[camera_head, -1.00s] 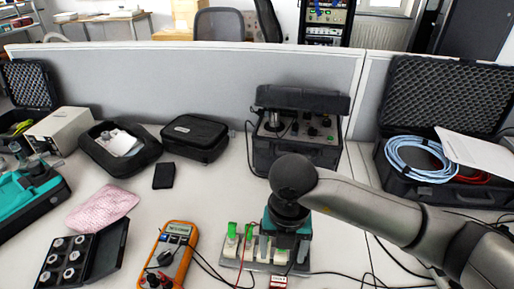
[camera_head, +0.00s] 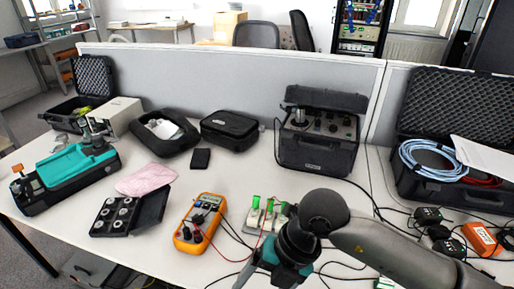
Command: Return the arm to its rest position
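My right arm (camera_head: 385,250) comes in from the lower right, over the front of the white table (camera_head: 215,170). Its wrist bends down to my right gripper (camera_head: 245,275), at the bottom edge of the picture. The gripper's teal body shows, with a grey finger-like part beside it. I cannot tell whether it is open or shut, and I see nothing clearly held. A terminal block with green-topped clips (camera_head: 256,212) stands just behind the wrist, partly hidden by it. My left arm and gripper are not in view.
An orange multimeter (camera_head: 198,225) and a black box of round parts (camera_head: 117,214) lie left of the arm. A black instrument case (camera_head: 318,140) stands behind it. An open case with blue cable (camera_head: 425,165) is at right. Loose cables run around the arm.

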